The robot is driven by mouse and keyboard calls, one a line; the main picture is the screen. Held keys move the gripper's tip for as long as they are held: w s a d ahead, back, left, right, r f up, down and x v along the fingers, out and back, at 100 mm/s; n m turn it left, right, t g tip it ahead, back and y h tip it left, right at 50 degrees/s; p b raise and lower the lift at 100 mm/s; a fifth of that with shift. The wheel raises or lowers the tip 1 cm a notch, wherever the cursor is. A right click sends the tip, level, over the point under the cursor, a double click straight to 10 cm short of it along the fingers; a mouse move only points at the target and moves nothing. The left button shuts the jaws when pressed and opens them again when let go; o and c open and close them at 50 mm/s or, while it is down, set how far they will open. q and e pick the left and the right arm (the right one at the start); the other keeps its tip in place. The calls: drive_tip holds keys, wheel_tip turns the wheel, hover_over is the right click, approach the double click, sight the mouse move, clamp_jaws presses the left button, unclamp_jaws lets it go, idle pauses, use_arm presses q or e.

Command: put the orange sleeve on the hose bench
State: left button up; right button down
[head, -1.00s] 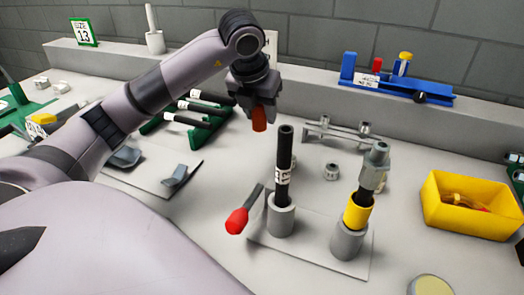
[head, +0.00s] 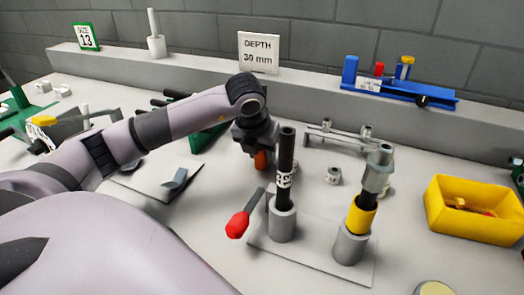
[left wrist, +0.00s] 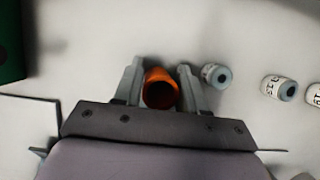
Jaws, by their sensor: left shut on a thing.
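The orange sleeve (head: 262,160) is a short hollow tube held in my left gripper (head: 259,148). In the left wrist view the sleeve (left wrist: 160,88) sits between the two fingers, its open end toward the camera. The gripper points down, low behind and left of an upright black hose (head: 286,160). I cannot tell whether the sleeve touches the surface. What looks like the hose bench is a pale plate (head: 312,256) with two grey sockets. One socket holds the black hose; the other holds a hose with a yellow sleeve (head: 361,214) and grey fitting. My right gripper is not in view.
A red-tipped tool (head: 238,224) lies left of the plate. A yellow bin (head: 474,219) stands at right. A metal rack (head: 335,140) and small labelled cylinders (left wrist: 278,88) are near the gripper. A blue fixture (head: 400,90) and a "DEPTH 30 mm" sign (head: 259,53) are at the back.

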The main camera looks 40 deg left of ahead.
use_arm(q)
drive_tip(key=o, duration=1.1)
drive_tip(key=shift+f, duration=0.1)
drive_tip(key=shift+r, duration=0.45)
drive_tip(key=shift+p+v, duration=0.65)
drive_tip(key=shift+v, duration=5.1)
drive_tip(key=shift+s+d+f, duration=0.1)
drive_tip(key=shift+s+f, duration=0.1)
drive_tip(key=shift+s, duration=0.05)
